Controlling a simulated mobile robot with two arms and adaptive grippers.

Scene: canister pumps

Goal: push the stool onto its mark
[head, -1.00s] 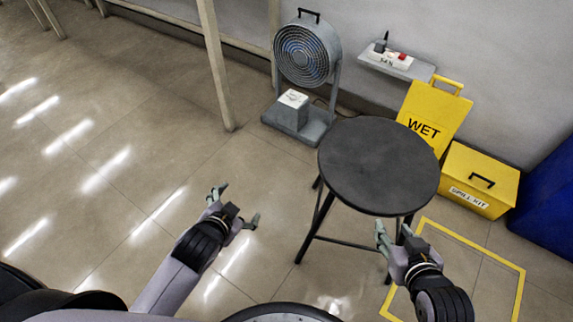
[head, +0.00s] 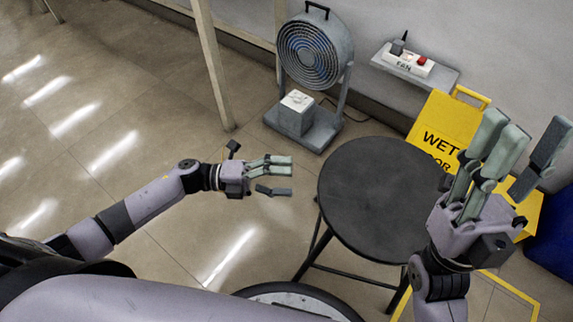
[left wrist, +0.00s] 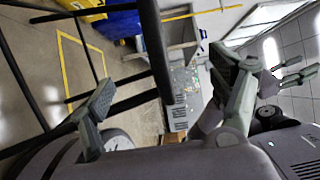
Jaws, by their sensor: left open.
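The stool (head: 375,190) has a round black top and dark legs, and stands upright on the floor. Its mark, a yellow outlined square (head: 511,288), lies on the floor to its lower right, partly hidden by the stool and my right arm. My left gripper (head: 288,176) is open and empty, just left of the seat's edge with its fingers pointing right. In the left wrist view, dark stool legs (left wrist: 157,50) show beyond its fingers, with the yellow outline (left wrist: 64,65) behind. My right gripper (head: 530,145) is raised over the stool's right side, fingers spread and empty.
A grey fan (head: 314,52) stands behind the stool. A wall shelf (head: 440,75) holds a fan switch box (head: 404,62). A yellow wet-floor sign (head: 440,125) and a blue container (head: 553,235) stand at the right.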

